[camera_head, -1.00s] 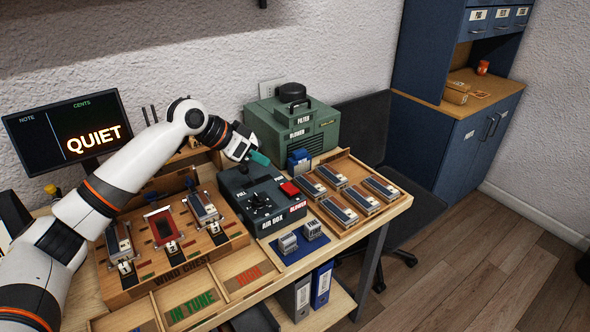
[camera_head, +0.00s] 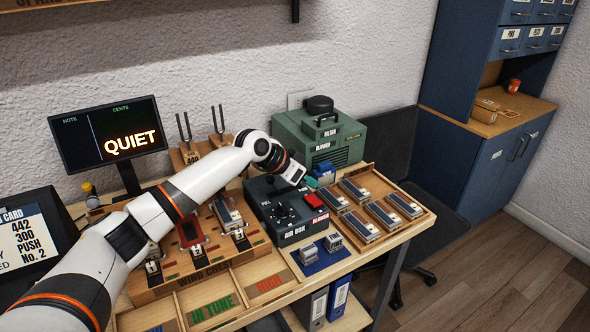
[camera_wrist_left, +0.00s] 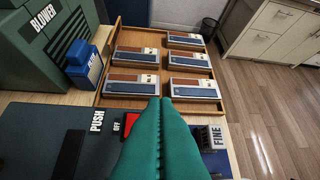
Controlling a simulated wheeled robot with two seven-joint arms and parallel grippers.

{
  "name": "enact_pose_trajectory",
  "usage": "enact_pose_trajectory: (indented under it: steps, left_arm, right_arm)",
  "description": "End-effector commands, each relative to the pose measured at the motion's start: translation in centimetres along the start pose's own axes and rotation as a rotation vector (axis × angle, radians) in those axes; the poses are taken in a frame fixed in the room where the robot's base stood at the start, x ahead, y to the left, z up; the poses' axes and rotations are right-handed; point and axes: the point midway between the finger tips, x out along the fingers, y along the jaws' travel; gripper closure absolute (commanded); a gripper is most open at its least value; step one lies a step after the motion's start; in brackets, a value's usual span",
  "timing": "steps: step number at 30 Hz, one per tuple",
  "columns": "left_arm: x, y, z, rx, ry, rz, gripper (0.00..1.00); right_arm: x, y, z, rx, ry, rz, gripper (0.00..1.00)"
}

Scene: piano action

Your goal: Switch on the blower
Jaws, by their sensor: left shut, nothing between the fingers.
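The air box (camera_head: 262,197) is a dark box on the bench, with a red switch (camera_head: 314,200) above a "BLOWER" label. The green blower unit (camera_head: 345,140) stands behind it against the wall. My left gripper (camera_head: 311,183) has teal fingers, shut and empty, just above and behind the red switch. In the left wrist view the closed fingers (camera_wrist_left: 162,102) cover much of the red switch (camera_wrist_left: 131,122). An "OFF" label shows beside it. I cannot tell whether the fingers touch the switch. My right gripper is not in view.
A wooden tray (camera_head: 425,222) with several reed blocks lies right of the air box. The wind chest (camera_head: 190,275) is to the left, under my left arm. A small blue container (camera_wrist_left: 84,66) stands by the blower. The screen (camera_head: 108,142) reads "QUIET".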

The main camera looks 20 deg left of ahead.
Motion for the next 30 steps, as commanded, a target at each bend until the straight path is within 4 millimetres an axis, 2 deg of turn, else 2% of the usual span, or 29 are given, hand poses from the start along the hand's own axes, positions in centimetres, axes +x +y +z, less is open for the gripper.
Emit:
enact_pose_trajectory:
  steps: [1,3,9,30]
  left_arm:
    - [0.9,-0.1,0.1,-0.001,0.001,-0.002,1.00]
    - [1.6,0.0,-1.0,-0.001,0.004,0.000,1.00]
    - [3.1,0.0,-2.5,-0.002,0.002,0.000,1.00]
    - [4.0,-0.2,-3.4,0.002,0.002,0.001,1.00]
  right_arm:
    - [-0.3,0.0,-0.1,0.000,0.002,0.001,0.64]
    - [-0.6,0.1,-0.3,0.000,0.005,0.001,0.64]
    - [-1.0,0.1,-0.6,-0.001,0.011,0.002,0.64]
    - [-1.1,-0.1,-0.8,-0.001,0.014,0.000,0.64]
